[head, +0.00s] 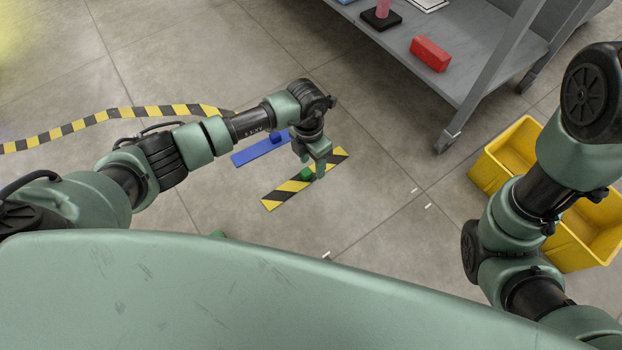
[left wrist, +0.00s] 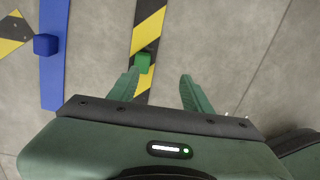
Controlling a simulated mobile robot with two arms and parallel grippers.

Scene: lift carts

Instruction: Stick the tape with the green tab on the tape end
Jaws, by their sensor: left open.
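A short yellow-and-black striped tape (head: 286,191) with a green tab (head: 306,174) lies on the floor. In the left wrist view, the striped tape (left wrist: 150,28) runs up from the gripper and its green tab (left wrist: 143,62) is just beyond the left fingertip. My left gripper (head: 318,172) is open and empty, above the floor near the green tab; it also shows in the left wrist view (left wrist: 160,80). A long striped tape (head: 130,112) on the floor ends behind my left arm; its end (left wrist: 12,32) shows in the left wrist view. My right gripper is not visible.
A blue strip (head: 262,150) with a blue tab (left wrist: 46,45) lies between the two striped tapes. A grey cart (head: 490,50) with a red block (head: 430,53) stands at the upper right. Yellow bins (head: 508,155) stand at the right. Floor between is clear.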

